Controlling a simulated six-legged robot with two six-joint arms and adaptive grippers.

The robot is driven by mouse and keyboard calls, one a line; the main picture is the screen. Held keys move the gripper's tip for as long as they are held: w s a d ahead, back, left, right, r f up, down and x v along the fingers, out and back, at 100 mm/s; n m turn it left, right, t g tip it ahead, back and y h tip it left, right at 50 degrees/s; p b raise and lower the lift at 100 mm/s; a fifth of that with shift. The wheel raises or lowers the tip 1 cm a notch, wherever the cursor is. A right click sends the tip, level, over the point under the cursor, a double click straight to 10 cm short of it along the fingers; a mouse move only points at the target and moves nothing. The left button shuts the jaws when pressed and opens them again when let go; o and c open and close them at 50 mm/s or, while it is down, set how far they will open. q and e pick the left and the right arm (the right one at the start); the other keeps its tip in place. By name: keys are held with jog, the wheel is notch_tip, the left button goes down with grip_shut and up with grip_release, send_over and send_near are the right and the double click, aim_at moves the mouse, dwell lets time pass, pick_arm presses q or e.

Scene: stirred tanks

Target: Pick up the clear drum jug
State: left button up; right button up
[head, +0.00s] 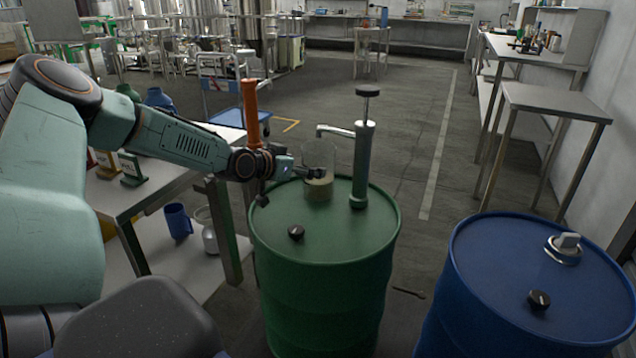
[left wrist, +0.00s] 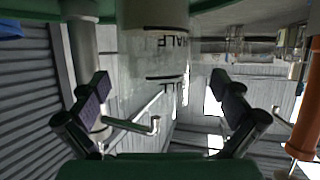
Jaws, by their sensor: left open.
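The clear drum jug (head: 319,157) stands upright on top of the green drum (head: 285,235), with a beige layer low in it. It stands below the spout of the green hand pump (head: 361,160). My left gripper (head: 309,173) is at the jug's left side, low on it. In the left wrist view, which is upside down, the jug (left wrist: 153,52) shows its HALF mark between the two spread fingers (left wrist: 160,105). The gripper is open; whether a finger touches the jug I cannot tell. My right gripper is not in view.
An orange upright pump (head: 251,113) stands close behind my left wrist. A blue drum (head: 510,275) stands at the right. A table (head: 150,195) is at the left. The floor behind the drums is open.

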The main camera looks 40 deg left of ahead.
pick_arm(q)
jog(key=shift+w+d+b, duration=0.3)
jog(key=shift+w+b, duration=0.05)
jog(key=shift+b, duration=0.1)
jog(key=shift+w+d+f+b, duration=0.1)
jog(key=shift+w+f+b, duration=0.2)
jog(key=shift+b, duration=0.2)
jog(key=shift+w+f+b, duration=0.55)
jog(key=shift+b, duration=0.15)
jog(key=shift+w+f+b, duration=0.15)
jog(key=shift+w+b, duration=0.15)
jog(key=shift+b, duration=0.1)
jog(key=shift+w+f+b, duration=0.1)
jog(key=shift+w+b, duration=0.3)
jog(key=shift+w, duration=0.55)
jog(key=shift+c, duration=0.3)
